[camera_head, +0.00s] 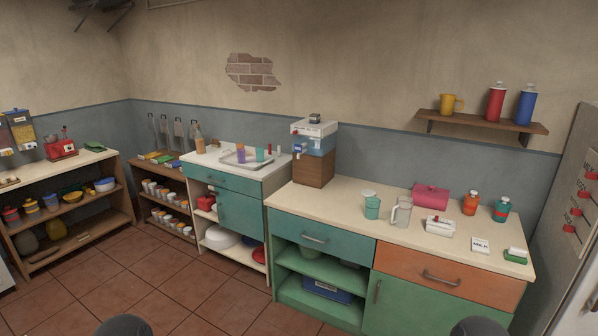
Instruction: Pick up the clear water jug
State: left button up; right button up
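The clear water jug (402,213) stands upright on the cream top of the green and orange counter (340,200), right of centre. It is see-through and its handle shows on the left side. A teal cup (372,207) stands close to its left. A white box-like item (439,224) is to its right. Neither of my grippers is in view, and nothing touches the jug.
A water dispenser (314,150) stands at the counter's left end. A pink container (431,196), an orange bottle (470,203) and a teal bottle (501,210) stand at the right. A wall shelf (480,122) hangs above. The counter's front edge before the jug is clear.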

aim_at(404, 207)
jog(key=i, duration=0.85)
